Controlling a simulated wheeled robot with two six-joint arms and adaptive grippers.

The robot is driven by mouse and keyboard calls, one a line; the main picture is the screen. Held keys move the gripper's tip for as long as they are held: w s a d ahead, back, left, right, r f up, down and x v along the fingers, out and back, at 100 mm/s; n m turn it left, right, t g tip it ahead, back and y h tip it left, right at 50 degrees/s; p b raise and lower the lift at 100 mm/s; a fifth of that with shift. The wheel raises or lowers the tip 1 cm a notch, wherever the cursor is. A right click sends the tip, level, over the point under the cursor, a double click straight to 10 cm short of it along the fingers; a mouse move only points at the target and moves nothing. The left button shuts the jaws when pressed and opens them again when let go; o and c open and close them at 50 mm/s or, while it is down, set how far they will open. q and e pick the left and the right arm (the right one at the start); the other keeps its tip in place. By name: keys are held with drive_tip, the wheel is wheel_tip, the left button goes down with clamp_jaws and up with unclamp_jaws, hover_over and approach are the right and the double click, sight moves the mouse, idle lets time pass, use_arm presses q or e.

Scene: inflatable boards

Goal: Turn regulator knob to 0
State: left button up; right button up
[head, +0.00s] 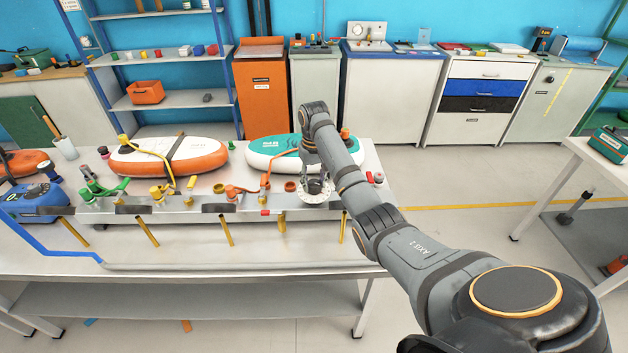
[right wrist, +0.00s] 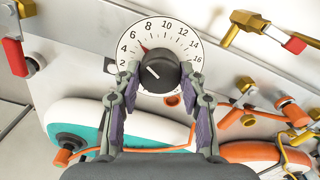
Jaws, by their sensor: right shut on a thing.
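The regulator's round white dial (right wrist: 188,43), numbered in steps from 2 to 16, faces the right wrist camera. A black knob (right wrist: 160,74) sits at its centre, with a white line on its face. A small red mark shows near the 6, toward the 8. My right gripper (right wrist: 159,72) has one finger on each side of the knob and is shut on it. In the head view the dial (head: 316,197) is on the front rail of the bench, below my right gripper (head: 315,180). The dial's lowest part is hidden by the knob and fingers. My left gripper is out of view.
A white-teal board (head: 277,153) and a white-orange board (head: 168,157) lie behind. A blue device (head: 35,197) stands at left.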

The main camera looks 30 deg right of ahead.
drive_tip(key=n+p, duration=0.1)
drive_tip(key=p, duration=0.1)
drive_tip(key=n+p, duration=0.2)
drive_tip(key=p, duration=0.1)
drive_tip(key=n+p, duration=0.2)
drive_tip(key=shift+r, duration=0.3)
drive_tip(key=shift+n+p, duration=0.5)
drive_tip(key=shift+p, duration=0.1)
drive_tip(key=n+p, duration=0.2)
drive_tip(key=n, duration=0.1)
drive_tip(key=shift+f+n, duration=0.15)
drive_tip(key=shift+n, duration=0.25)
drive_tip(key=shift+f+n+p, duration=0.15)
drive_tip(key=shift+n+p, duration=0.95)
drive_tip(key=shift+n, duration=1)
drive_tip(key=o, duration=1.2)
drive_tip(key=shift+c, duration=0.2)
